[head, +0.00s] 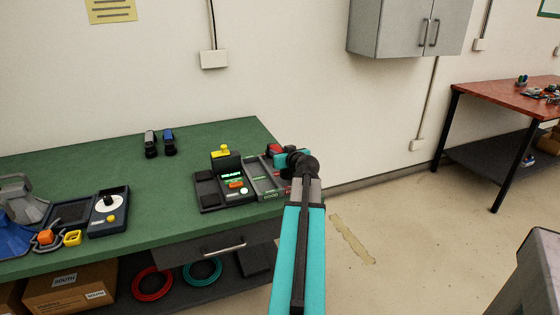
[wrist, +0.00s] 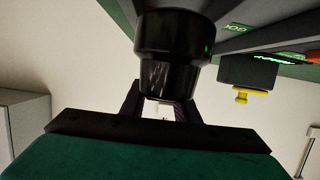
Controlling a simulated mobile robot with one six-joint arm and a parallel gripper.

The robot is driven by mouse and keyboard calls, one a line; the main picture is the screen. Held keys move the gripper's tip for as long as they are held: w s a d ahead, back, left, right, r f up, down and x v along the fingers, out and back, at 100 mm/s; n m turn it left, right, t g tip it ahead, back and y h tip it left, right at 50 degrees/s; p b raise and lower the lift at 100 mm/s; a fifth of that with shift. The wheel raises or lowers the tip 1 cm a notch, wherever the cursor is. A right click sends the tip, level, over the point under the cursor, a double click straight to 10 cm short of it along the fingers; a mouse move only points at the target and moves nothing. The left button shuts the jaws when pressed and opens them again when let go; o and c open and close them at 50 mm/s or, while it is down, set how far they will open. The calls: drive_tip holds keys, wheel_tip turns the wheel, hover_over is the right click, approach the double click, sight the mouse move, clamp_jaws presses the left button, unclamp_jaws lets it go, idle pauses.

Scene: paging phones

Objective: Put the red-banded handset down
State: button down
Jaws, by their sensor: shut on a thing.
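The red-banded handset (head: 274,149) shows as a small patch of red and dark in the head view, at the right end of the green bench. My gripper (head: 284,161) is shut on it, and my wrist hides most of it. In the wrist view a black rounded handset end (wrist: 175,45) fills the space before my gripper (wrist: 160,108). The handset is over or beside the grey phone base (head: 268,183) with green displays. I cannot tell whether it touches the base.
A paging unit (head: 233,190) with a yellow knob (head: 225,150) stands just left of the base. Two upright handsets (head: 160,143) stand farther back. A dial unit (head: 108,210) is at left on the green bench (head: 130,165). Bare bench lies between them.

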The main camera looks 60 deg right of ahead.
sight(290, 172)
drive_tip(key=shift+f, duration=1.7)
drive_tip(key=shift+f, duration=0.15)
drive_tip(key=c, duration=1.4)
unclamp_jaws()
drive_tip(key=shift+o, duration=0.2)
drive_tip(key=shift+r, duration=0.2)
drive_tip(key=b+v, duration=0.1)
drive_tip(key=v, duration=0.8)
drive_tip(key=shift+a+f, duration=0.1)
drive_tip(key=shift+a, duration=0.05)
drive_tip(key=shift+s+b, duration=0.1)
drive_tip(key=shift+b, duration=0.75)
drive_tip(key=shift+s+a+b, duration=0.2)
drive_tip(key=shift+s+b, duration=0.15)
drive_tip(key=shift+b, duration=0.85)
drive_tip(key=shift+s+a+r+b, duration=0.2)
drive_tip(key=shift+s+r+b, duration=0.05)
drive_tip(key=shift+b, duration=0.65)
